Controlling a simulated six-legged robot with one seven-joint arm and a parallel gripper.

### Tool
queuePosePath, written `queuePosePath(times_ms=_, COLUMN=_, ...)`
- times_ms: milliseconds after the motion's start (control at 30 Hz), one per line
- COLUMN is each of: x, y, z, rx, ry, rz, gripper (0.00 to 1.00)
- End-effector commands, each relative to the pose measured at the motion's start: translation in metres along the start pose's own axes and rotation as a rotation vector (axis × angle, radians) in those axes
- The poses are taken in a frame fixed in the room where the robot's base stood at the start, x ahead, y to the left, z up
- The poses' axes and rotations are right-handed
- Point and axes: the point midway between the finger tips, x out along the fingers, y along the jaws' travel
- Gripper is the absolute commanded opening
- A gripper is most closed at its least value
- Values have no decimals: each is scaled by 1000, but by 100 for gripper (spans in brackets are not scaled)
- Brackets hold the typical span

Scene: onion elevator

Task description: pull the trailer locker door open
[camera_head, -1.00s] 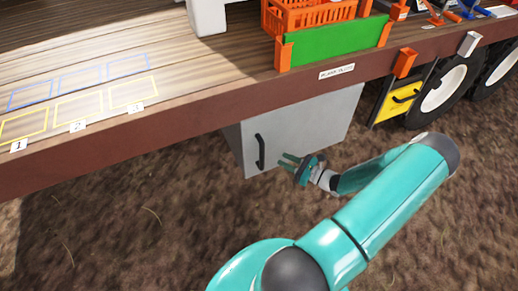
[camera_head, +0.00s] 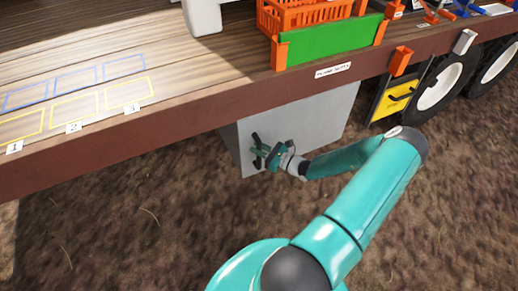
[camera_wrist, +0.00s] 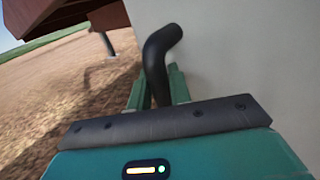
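The trailer locker (camera_head: 310,118) is a grey box under the trailer deck. Its door carries a dark bar handle (camera_head: 256,142), partly covered by my gripper in the head view. The handle (camera_wrist: 158,62) also shows large in the wrist view, bent at its top. My gripper (camera_head: 265,155) is at the handle, with its green fingers spread. In the wrist view its fingers (camera_wrist: 159,88) lie on either side of the handle's lower part; I cannot tell whether they touch it. The door looks closed.
The wooden trailer deck (camera_head: 170,70) overhangs the locker. A yellow panel (camera_head: 394,97) and wheels (camera_head: 440,85) are to the right. An orange crate (camera_head: 300,14) stands on the deck behind a green board (camera_head: 335,40). The brown ground before the locker is clear.

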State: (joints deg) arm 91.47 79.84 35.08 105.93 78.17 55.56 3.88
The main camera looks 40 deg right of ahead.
Motion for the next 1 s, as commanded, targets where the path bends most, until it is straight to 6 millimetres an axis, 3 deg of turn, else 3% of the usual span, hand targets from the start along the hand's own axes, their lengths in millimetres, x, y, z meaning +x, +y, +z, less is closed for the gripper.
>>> queuePosePath(times_ms=33, x=0, y=0, z=0, rx=0, ry=0, rz=0, gripper=9)
queuePosePath(times_ms=100, x=0, y=0, z=0, rx=0, ry=0, rz=0, gripper=0)
queuePosePath(times_ms=467, x=-11, y=5, z=0, rx=-2, ry=0, rz=22, gripper=0)
queuePosePath(times_ms=667, x=-45, y=21, z=0, rx=-2, ry=3, rz=92, gripper=0)
queuePosePath(times_ms=1000, x=-122, y=51, z=0, rx=-1, ry=3, rz=249, gripper=0)
